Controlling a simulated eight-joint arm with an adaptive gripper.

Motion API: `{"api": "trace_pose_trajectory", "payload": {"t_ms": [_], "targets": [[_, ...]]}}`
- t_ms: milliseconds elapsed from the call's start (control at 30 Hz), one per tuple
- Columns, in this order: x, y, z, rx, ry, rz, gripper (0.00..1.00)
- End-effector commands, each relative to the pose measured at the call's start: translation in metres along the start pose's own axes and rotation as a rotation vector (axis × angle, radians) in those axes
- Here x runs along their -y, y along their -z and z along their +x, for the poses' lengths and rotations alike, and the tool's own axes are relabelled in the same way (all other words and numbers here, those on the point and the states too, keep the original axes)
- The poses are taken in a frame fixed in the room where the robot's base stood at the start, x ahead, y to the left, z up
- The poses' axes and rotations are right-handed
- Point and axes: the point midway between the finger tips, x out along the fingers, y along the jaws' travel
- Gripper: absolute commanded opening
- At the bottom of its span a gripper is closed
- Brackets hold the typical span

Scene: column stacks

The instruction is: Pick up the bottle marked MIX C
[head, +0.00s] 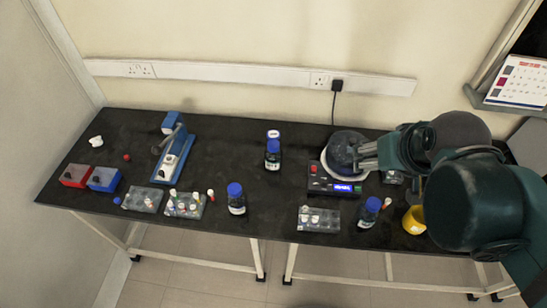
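Several dark bottles with blue caps stand upright on the black bench. One bottle (237,205) is at the front middle, one (367,213) at the front right, and one (272,160) farther back. A white-and-blue top (273,134) shows just behind the back bottle. Labels are too small to read, so I cannot tell which is MIX C. My gripper (362,155) is at the right, over or beside a round dark vessel on a device with a lit blue display (344,188). Its fingertips are too small and overlapped to show whether they are open.
Racks with small vials (184,205) (318,219), red and blue boxes (103,179), and a blue press-like instrument (172,160) stand on the bench. A yellow vessel (414,220) is at the right, near my arm. Bare bench lies between the back bottle and the blue instrument.

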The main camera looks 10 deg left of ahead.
Motion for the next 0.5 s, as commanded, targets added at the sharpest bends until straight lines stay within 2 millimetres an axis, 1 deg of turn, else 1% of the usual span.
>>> {"api": "trace_pose_trajectory", "payload": {"t_ms": [33,100,500], "targets": [[0.004,0.006,0.003,0.009,0.006,-0.028,0.59],[0.008,0.013,0.006,0.024,0.014,-0.067,0.59],[0.037,0.048,0.035,0.104,0.065,-0.299,0.59]]}}
